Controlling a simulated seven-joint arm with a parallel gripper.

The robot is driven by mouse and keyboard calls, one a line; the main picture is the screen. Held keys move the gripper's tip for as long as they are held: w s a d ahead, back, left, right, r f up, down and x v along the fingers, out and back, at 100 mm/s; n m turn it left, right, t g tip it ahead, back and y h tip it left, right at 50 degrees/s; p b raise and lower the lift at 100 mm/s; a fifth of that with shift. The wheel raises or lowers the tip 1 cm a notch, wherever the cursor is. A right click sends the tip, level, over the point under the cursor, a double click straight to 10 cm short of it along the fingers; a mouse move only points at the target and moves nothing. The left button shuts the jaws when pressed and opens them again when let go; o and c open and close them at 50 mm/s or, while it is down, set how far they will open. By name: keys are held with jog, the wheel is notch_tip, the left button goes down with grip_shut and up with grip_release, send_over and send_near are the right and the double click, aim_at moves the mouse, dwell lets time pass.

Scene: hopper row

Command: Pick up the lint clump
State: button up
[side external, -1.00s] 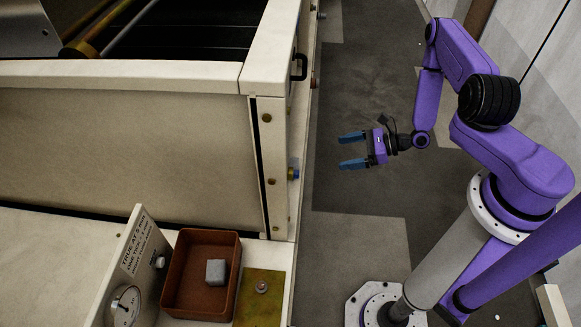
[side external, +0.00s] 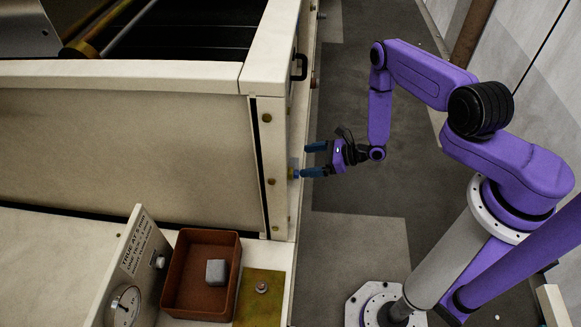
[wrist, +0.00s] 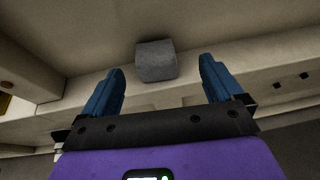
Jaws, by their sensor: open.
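In the wrist view a grey, block-like clump (wrist: 155,62), which looks like the lint clump, sits against the cream surfaces ahead of my gripper (wrist: 160,82). It shows between the two blue fingers, a little beyond their tips, and nothing is seen held. In the side view my gripper (side external: 309,160) is open beside the cream machine's end post, with its fingers pointing left. I cannot make out that clump there; the machine seems to hide it.
A brown tray (side external: 235,290) holding another grey block (side external: 216,272) stands at the front, beside a dial panel (side external: 138,262) and a yellowish plate (side external: 262,305). A black handle (side external: 300,67) sticks out of the cream machine (side external: 150,140).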

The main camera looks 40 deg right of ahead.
aim_at(297, 164)
jog(key=shift+s+a+x, duration=0.15)
jog(key=shift+x, duration=1.15)
jog(key=shift+s+a+x, duration=0.1)
jog(key=shift+s+x, duration=0.05)
jog(key=shift+x, duration=1.2)
jog(key=shift+f, duration=0.1)
jog(key=c, duration=1)
jog(key=shift+c, duration=0.2)
